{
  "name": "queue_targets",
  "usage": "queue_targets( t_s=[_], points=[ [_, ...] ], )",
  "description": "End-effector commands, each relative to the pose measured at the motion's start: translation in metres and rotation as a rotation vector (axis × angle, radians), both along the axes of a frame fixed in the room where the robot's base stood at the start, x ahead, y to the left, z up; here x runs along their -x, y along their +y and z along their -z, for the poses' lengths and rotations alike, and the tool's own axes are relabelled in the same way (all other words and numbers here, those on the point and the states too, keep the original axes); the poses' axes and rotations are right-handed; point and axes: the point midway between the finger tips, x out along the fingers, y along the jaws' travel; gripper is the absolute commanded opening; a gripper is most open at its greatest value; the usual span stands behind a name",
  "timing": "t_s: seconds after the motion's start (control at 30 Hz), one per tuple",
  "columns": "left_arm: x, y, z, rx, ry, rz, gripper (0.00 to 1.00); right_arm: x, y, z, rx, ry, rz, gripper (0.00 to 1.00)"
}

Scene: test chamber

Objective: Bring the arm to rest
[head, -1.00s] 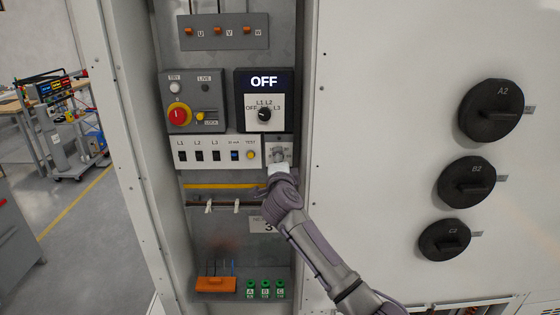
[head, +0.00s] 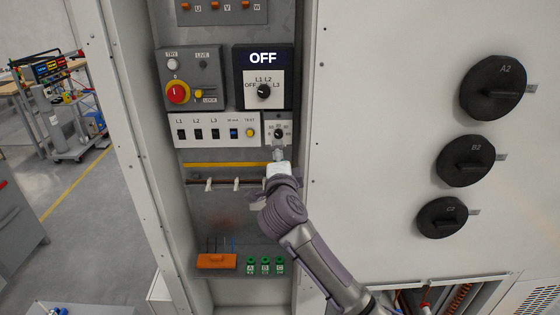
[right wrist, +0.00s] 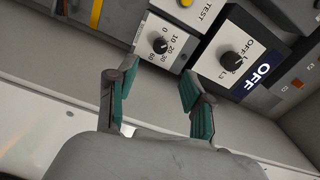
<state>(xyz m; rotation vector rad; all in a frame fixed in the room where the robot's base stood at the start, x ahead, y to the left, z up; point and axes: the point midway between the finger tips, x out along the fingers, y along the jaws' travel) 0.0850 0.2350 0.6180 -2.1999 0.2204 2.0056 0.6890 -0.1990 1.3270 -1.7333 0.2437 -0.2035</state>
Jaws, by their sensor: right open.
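My right arm comes in from the lower right in the head view, with its right gripper (head: 278,158) just below the small dial panel in the open cabinet. In the right wrist view the right gripper (right wrist: 156,100) shows two teal-padded fingers spread apart with nothing between them. The small black timer knob (right wrist: 160,45), marked 0, 10, 20, 30 and 60, lies beyond the fingertips and apart from them. It also shows in the head view (head: 279,133). My left gripper is not in view.
A selector switch (head: 264,91) sits under a display reading OFF. A red and yellow rotary switch (head: 178,93) is to its left. An orange block (head: 216,261) and green terminals (head: 265,265) are lower down. Black round knobs (head: 492,88) are on the right panel.

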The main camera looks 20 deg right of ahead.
Motion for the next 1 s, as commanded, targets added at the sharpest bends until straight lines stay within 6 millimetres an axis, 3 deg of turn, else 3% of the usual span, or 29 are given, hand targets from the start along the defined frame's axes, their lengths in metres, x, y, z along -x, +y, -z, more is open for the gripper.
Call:
queue_targets(
  t_s=[0.2,0.77,0.87,1.0],
  points=[
    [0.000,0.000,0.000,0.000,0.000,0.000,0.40,0.018,0.005,0.000,0.000,0.000,0.000,0.51],
    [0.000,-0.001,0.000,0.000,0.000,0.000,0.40,0.024,0.007,-0.005,0.019,-0.050,-0.010,0.51],
    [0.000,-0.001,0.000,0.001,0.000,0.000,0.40,0.039,0.012,-0.020,0.078,-0.175,-0.049,0.51],
    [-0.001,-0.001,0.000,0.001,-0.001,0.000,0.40,0.082,0.040,-0.045,0.254,-0.404,-0.180,0.51]
  ],
)
